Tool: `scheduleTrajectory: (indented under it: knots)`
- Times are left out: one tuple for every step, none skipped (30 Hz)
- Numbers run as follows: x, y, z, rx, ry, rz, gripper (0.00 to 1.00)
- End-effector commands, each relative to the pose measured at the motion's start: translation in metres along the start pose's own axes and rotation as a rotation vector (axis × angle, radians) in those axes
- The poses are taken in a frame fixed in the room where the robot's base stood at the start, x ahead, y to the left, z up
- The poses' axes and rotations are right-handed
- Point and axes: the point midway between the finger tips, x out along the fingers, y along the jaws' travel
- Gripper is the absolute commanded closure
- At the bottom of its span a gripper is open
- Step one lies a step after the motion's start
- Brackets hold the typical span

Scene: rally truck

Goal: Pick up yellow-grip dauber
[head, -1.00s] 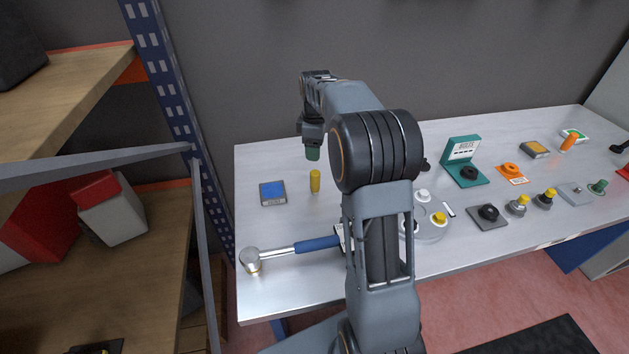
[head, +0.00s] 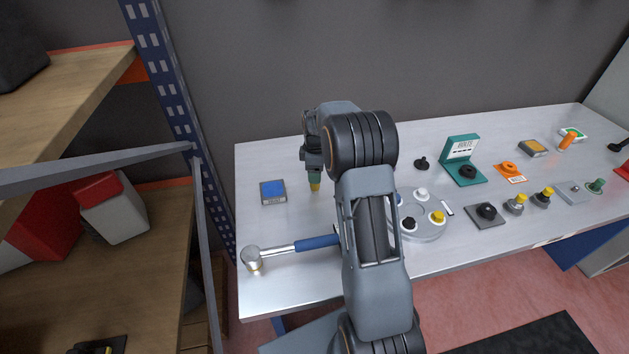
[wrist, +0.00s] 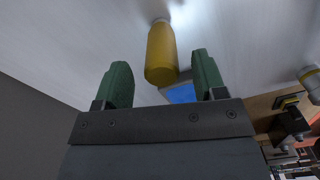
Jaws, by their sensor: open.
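The yellow-grip dauber (head: 315,187) stands upright on the left part of the table, partly hidden by my gripper in the head view. In the wrist view its yellow grip (wrist: 161,55) shows between and a little beyond the two green fingertips. My gripper (wrist: 160,80) is open, with a gap on both sides of the grip. In the head view my gripper (head: 314,172) is pointing down right over the dauber.
A blue-topped pad (head: 273,192) lies just left of the dauber. A blue-handled hammer (head: 315,243) lies in front. A round tray (head: 428,234) with several knobs is to the right, partly behind my arm. A dark wall stands behind the table.

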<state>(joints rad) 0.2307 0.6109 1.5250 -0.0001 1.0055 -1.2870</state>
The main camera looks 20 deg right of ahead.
Motion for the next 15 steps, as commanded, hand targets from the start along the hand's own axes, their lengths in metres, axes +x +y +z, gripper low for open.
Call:
scheduleTrajectory:
  knots:
    - [0.006, -0.002, -0.001, 0.000, -0.001, -0.005, 0.36]
    - [0.010, -0.002, -0.001, 0.000, -0.001, -0.005, 0.36]
    - [0.015, -0.002, -0.002, 0.000, -0.001, -0.004, 0.36]
    - [0.020, -0.002, -0.002, 0.000, -0.001, -0.004, 0.36]
    - [0.024, -0.002, -0.002, 0.000, -0.001, -0.003, 0.36]
    - [0.028, -0.002, -0.002, 0.000, -0.001, -0.003, 0.36]
    - [0.030, -0.002, -0.002, 0.000, -0.001, -0.003, 0.36]
    - [0.032, -0.002, -0.002, 0.000, -0.001, -0.002, 0.36]
    - [0.035, -0.002, -0.002, 0.000, 0.000, -0.001, 0.36]
    - [0.036, -0.002, -0.002, 0.000, 0.000, -0.001, 0.36]
    - [0.037, -0.002, -0.002, 0.000, 0.000, -0.001, 0.36]
    - [0.037, -0.002, -0.002, 0.000, 0.000, -0.001, 0.36]
    - [0.038, -0.002, -0.002, 0.000, 0.000, 0.000, 0.36]
    - [0.038, -0.002, -0.002, 0.000, 0.000, 0.000, 0.36]
    - [0.038, -0.002, -0.002, 0.000, 0.000, 0.000, 0.36]
